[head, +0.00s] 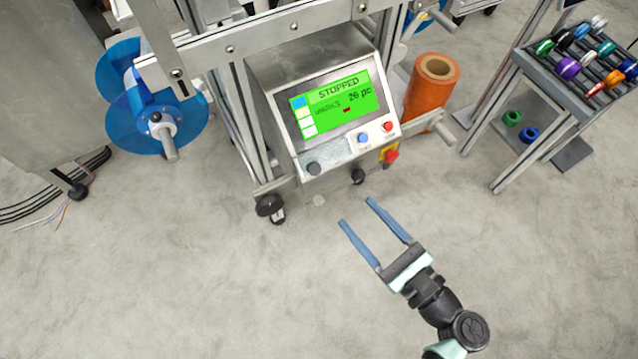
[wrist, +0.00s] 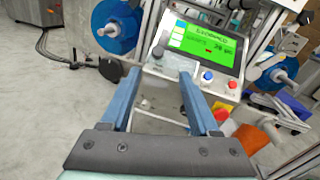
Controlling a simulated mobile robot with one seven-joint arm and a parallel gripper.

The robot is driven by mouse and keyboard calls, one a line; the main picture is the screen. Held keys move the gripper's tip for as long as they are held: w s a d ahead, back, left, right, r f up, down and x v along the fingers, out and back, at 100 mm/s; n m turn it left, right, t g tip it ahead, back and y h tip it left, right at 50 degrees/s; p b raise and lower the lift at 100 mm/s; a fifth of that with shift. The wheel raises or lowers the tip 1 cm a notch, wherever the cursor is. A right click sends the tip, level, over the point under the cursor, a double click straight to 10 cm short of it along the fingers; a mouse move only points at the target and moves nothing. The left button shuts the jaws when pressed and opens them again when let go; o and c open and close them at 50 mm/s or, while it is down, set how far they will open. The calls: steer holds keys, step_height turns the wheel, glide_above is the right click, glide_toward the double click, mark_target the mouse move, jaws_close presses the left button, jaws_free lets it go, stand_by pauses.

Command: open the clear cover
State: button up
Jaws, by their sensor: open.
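The machine's control box (head: 352,172) stands at the centre of the head view, with a green screen (head: 335,103) reading STOPPED. Below the screen, a pale, see-through-looking patch (head: 333,150) lies between a dark knob (head: 314,168) and a blue button (head: 362,138). It may be the clear cover, lying flat against the panel; its edges are hard to make out. My gripper (head: 356,211) is open and empty in front of the box, apart from it. In the wrist view, my gripper's blue fingers (wrist: 160,73) point towards the panel, and the left finger partly overlaps the box's left side.
A red button (head: 387,126) and a red-and-yellow switch (head: 389,157) sit right of the patch. An orange roll (head: 431,88) stands right of the box, a blue reel (head: 152,122) left. A rack of coloured reels (head: 580,62) is at right. The floor in front is clear.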

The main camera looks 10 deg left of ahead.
mark_target(317, 172)
steer(key=shift+m, duration=0.3)
steer(key=b+x, duration=0.3)
steer(key=x, duration=0.9)
steer(key=shift+a+f+b, duration=0.1)
steer(key=shift+a+b, duration=0.2)
steer(key=shift+b, duration=0.05)
jaws_close()
stand_by(0.7)
